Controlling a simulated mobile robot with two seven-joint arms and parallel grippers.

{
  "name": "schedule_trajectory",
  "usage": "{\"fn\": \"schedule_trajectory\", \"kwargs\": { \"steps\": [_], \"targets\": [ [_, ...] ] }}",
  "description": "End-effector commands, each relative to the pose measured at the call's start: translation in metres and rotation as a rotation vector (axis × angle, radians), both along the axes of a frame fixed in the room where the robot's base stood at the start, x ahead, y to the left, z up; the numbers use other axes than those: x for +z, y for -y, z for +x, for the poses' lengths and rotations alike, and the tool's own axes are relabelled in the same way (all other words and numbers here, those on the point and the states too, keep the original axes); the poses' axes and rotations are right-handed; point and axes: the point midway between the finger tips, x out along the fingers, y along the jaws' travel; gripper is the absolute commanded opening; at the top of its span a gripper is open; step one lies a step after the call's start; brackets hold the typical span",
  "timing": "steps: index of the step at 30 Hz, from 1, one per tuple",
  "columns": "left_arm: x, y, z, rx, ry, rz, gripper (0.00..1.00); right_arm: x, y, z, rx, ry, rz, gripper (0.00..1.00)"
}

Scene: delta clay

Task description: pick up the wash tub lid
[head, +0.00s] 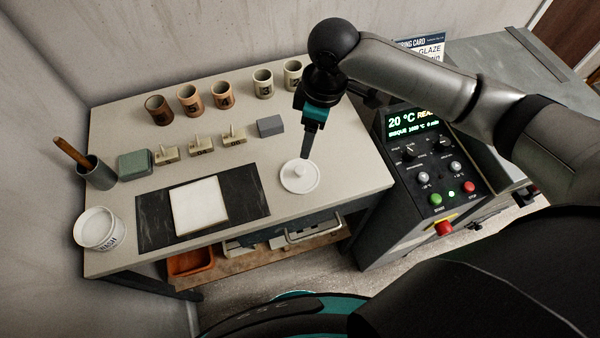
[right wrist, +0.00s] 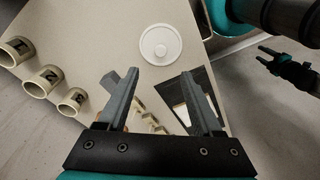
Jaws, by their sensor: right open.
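The wash tub lid (head: 300,178) is a white round disc with a small raised knob, lying flat near the table's right front. It also shows in the right wrist view (right wrist: 160,45), beyond the fingertips. My right gripper (head: 306,156) points down just behind and above the lid. In the right wrist view its two fingers (right wrist: 160,73) are spread, with nothing between them. The white wash tub (head: 97,228) stands uncovered at the table's left front corner. My left gripper (right wrist: 262,54) shows small at the right of the right wrist view, its fingers apart and empty.
A dark mat (head: 153,222) with a white slab (head: 200,205) lies left of the lid. A grey block (head: 270,126), several stamps and several numbered cups stand behind. A kiln control panel (head: 420,150) rises right of the table. The tabletop around the lid is clear.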

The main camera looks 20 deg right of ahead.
Motion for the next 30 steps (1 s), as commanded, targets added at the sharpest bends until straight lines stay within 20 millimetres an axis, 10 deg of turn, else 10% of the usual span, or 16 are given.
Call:
{"fn": "schedule_trajectory", "kwargs": {
  "steps": [9, 30],
  "targets": [
    [-0.016, 0.0, 0.001, 0.0, 0.002, 0.0, 0.5, -0.066, -0.007, 0.003, 0.0, -0.003, 0.002, 0.67],
    [-0.031, 0.0, 0.001, 0.0, 0.002, 0.0, 0.5, -0.128, -0.017, 0.008, 0.001, 0.001, 0.002, 0.67]
  ]
}}
